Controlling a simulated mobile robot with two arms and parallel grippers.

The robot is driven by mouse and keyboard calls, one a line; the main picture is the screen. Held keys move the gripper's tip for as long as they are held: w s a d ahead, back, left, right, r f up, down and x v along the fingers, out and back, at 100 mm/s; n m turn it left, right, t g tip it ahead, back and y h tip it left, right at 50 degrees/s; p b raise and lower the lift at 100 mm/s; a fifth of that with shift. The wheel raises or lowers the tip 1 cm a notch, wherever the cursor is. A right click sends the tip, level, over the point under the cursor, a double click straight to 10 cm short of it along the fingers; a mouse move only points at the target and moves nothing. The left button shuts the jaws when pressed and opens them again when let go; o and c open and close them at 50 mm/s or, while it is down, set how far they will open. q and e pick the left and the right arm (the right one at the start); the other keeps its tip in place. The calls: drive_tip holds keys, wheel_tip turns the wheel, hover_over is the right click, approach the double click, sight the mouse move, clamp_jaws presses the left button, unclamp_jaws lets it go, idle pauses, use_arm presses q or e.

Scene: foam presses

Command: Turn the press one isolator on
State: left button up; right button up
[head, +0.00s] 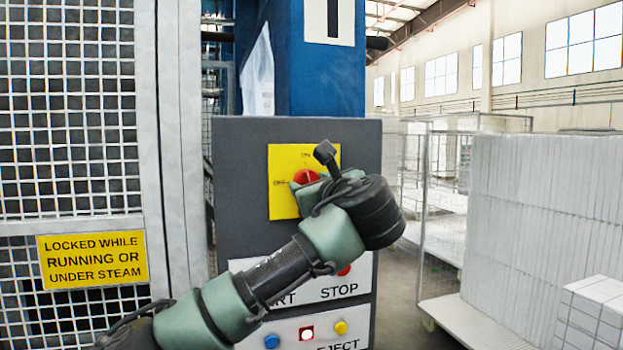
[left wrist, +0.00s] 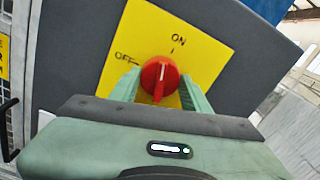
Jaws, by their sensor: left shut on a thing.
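The isolator is a red rotary knob (head: 306,177) on a yellow plate (head: 283,202) marked ON at the top and OFF at the left, on a dark grey panel. My left gripper (head: 322,183) is at the knob and partly covers the plate. In the left wrist view, its green fingers (left wrist: 160,88) stand on either side of the red knob (left wrist: 160,73), shut on it. The knob's white mark points roughly up in that view, nearer ON than OFF. My right gripper is not in view.
Below are a white label with START partly hidden and STOP (head: 339,291), a red button (head: 344,270), and blue, lit red and yellow buttons. A mesh gate (head: 70,120) with a yellow sign (head: 92,259) stands left. A foam-block trolley (head: 480,322) stands right.

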use_arm(q)
drive_tip(key=shift+m+p, duration=0.7)
drive_tip(key=shift+m, duration=0.9)
drive_tip(key=o, duration=1.4)
drive_tip(key=shift+c, duration=0.2)
drive_tip(key=b+v, duration=0.4)
drive_tip(key=v, duration=0.3)
drive_tip(key=shift+s, duration=0.35)
